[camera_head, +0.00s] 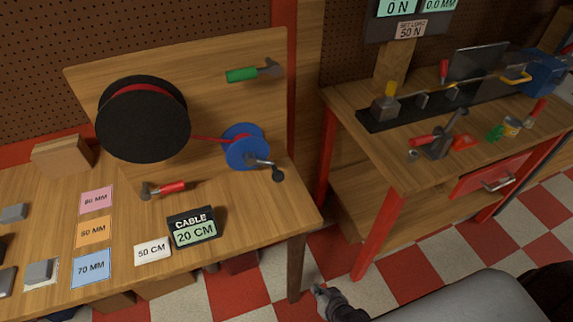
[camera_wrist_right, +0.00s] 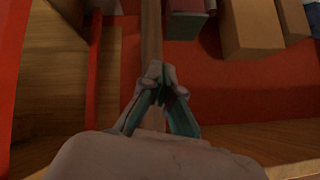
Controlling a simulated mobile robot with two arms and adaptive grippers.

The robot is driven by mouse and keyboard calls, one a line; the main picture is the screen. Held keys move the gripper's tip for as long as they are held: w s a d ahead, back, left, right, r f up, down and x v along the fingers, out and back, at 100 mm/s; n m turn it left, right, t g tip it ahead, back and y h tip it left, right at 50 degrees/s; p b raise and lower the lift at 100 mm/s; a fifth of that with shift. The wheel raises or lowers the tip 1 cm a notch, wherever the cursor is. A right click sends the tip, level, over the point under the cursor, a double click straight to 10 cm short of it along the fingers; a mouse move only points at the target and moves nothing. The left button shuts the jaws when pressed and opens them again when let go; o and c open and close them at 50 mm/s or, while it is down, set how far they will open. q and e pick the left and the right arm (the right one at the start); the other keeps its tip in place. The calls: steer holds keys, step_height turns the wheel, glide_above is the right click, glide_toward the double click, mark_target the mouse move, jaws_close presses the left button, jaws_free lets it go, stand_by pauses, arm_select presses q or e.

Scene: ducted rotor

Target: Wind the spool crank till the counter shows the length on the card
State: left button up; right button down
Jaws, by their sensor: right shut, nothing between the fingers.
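The blue spool (camera_head: 246,147) is mounted on the upright wooden board, with a grey crank (camera_head: 262,162) ending in a dark knob (camera_head: 278,175) at its lower right. A red cable (camera_head: 208,139) runs to it from the large black reel (camera_head: 143,118). The counter (camera_head: 194,230) reads CABLE 20 CM. The white card (camera_head: 152,251) beside it reads 50 CM. My right gripper (camera_head: 318,289) is shut and empty, low in front of the bench's right corner and apart from the crank. In the right wrist view its fingertips (camera_wrist_right: 161,76) meet. My left gripper is not in view.
Coloured MM cards lie at left. A second bench (camera_head: 400,172) with a test rig stands at right. Boxes (camera_wrist_right: 250,30) sit under the bench.

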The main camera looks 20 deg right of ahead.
steer(key=w+r+t, duration=0.1)
steer(key=w+r, duration=0.1)
steer(key=r, duration=0.3)
steer(key=w+r+m+t, duration=0.1)
steer(key=w+r+t, duration=0.1)
steer(key=r, duration=0.4)
steer(key=w+r+m+t+p, duration=0.1)
steer(key=w+r, duration=0.3)
steer(key=r, duration=0.2)
steer(key=shift+w+d+r, duration=0.1)
steer(key=shift+w+d, duration=0.1)
steer(key=shift+d, duration=0.05)
step_height(320, 180, up, 16)
steer(key=w+d+m+t, duration=0.1)
steer(key=w+m+t, duration=0.1)
steer(key=w+t, duration=0.15)
steer(key=w+a+f+p, duration=0.3)
steer(key=w+p, duration=0.1)
steer(key=w, duration=0.6)
steer(key=shift+m+t, duration=0.3)
steer(key=shift+t, duration=0.15)
